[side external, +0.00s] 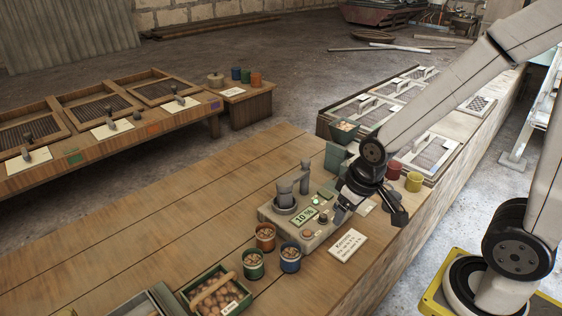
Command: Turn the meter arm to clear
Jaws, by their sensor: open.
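A grey meter (283,222) sits on the wooden bench, with a pale display (304,217) that reads "10 %". A round cup-like part (285,195) and an upright grey post (305,177) stand at its back. Small buttons show on its top. I cannot tell for certain which part is the meter arm. My gripper (340,214) is open at the meter's right end, pointing down. It covers part of that end, and I cannot tell whether it touches the meter.
Orange, green and blue cups (265,237) of nuts stand at the meter's front. A green crate (217,291) of nuts is at lower left. A written card (347,245) lies at front right. The bench's left side is clear.

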